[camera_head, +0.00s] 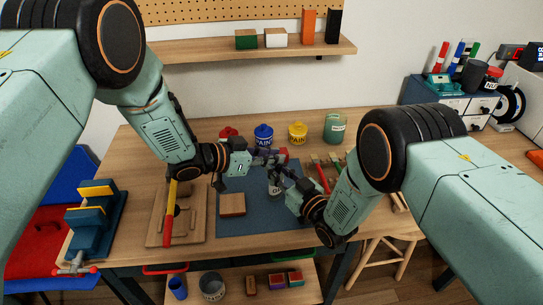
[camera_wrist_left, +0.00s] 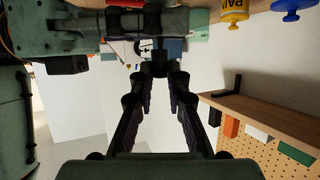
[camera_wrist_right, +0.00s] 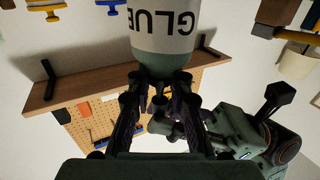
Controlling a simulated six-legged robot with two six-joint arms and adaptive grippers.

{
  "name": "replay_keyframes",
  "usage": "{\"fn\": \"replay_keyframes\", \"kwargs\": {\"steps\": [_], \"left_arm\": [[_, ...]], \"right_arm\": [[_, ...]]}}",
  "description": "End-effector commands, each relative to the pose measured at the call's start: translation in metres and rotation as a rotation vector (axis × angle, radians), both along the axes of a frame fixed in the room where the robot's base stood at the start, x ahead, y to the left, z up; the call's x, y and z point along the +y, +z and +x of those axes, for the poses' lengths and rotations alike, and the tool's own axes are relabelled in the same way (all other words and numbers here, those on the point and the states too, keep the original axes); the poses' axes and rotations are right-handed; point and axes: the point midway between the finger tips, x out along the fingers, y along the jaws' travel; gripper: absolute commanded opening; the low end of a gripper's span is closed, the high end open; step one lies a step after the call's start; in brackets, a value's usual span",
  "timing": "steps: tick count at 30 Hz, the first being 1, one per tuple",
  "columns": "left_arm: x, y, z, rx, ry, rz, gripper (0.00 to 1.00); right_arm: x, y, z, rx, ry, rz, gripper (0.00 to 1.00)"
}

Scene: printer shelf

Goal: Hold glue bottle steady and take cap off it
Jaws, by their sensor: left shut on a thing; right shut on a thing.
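The glue bottle (camera_head: 275,189), grey-white with dark lettering, stands above the blue mat in the head view. It fills the top middle of the right wrist view (camera_wrist_right: 165,30), with its label upside down. My right gripper (camera_wrist_right: 157,80) is shut on the bottle at its teal-grey end. My left gripper (camera_head: 270,160) comes in from the left, just above the right one, with its fingers closed together. Its fingertips also show in the left wrist view (camera_wrist_left: 159,70). The cap is hidden among the dark fingers, and I cannot tell if it is apart from the bottle.
A blue mat (camera_head: 255,218) covers the table's middle, with a wooden block (camera_head: 232,204) on it. A wooden board (camera_head: 185,228) with a red-and-yellow tool lies left. Blue (camera_head: 263,138) and yellow (camera_head: 298,133) paint jars and a green jar (camera_head: 335,127) stand behind. Both grippers are very close together.

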Motion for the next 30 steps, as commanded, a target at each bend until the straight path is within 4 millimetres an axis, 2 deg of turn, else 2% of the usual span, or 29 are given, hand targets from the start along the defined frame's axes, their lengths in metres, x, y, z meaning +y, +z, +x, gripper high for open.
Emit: {"fn": "replay_keyframes", "kwargs": {"steps": [1,9,18,19,27,30], "left_arm": [[0.0,0.006,0.001,-0.004,0.0,0.0,0.0],[0.0,0.035,0.0,-0.003,-0.001,0.001,0.0],[0.0,0.038,0.0,-0.001,0.0,0.001,0.0],[0.0,0.038,0.0,-0.001,0.0,0.001,0.0],[0.0,0.039,0.0,-0.001,0.0,0.001,0.0],[0.0,0.039,0.0,-0.001,0.0,0.0,0.0]], "right_arm": [[0.0,-0.005,-0.003,0.013,0.0,-0.005,0.0],[0.0,-0.005,-0.003,0.013,0.0,-0.005,0.0],[0.0,-0.005,-0.003,0.013,0.0,-0.005,0.0],[0.0,-0.005,-0.003,0.013,0.0,-0.005,0.22],[0.0,-0.003,-0.001,0.006,0.0,-0.002,0.45],[0.0,-0.002,-0.001,0.004,0.0,-0.002,0.46]]}}
